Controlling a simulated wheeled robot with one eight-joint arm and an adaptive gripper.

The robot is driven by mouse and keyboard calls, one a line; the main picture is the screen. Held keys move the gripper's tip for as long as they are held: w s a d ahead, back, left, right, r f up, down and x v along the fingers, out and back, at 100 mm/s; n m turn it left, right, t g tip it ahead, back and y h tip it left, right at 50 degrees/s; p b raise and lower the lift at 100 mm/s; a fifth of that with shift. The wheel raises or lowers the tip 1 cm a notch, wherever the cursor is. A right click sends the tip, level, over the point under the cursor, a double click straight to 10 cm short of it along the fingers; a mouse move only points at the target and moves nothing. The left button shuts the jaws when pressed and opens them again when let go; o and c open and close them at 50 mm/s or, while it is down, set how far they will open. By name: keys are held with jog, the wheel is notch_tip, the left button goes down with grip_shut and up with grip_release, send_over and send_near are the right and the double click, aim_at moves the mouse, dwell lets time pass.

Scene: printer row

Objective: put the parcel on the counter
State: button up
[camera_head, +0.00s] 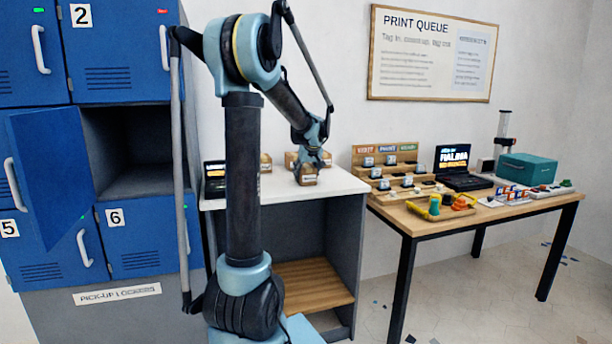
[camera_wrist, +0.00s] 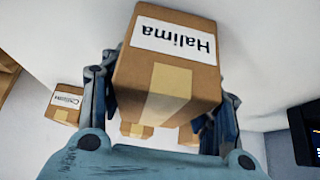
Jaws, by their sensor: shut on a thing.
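In the wrist view the parcel (camera_wrist: 170,70) has a white label reading "Halima", upside down, and a strip of tan tape. My gripper (camera_wrist: 160,105) is shut on it, one finger at each side. In the head view the parcel is at or very near the counter top; I cannot tell whether it touches. The fingers partly hide it.
Other parcels stand on the counter behind, one (camera_head: 265,162) left and one (camera_head: 291,160) near the held one. A labelled parcel (camera_wrist: 65,104) shows in the wrist view. Blue lockers (camera_head: 125,50) stand left, one door (camera_head: 52,170) open. A wooden table (camera_head: 440,222) with a laptop (camera_head: 455,165) stands right.

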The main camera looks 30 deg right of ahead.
jog(key=o, duration=1.2)
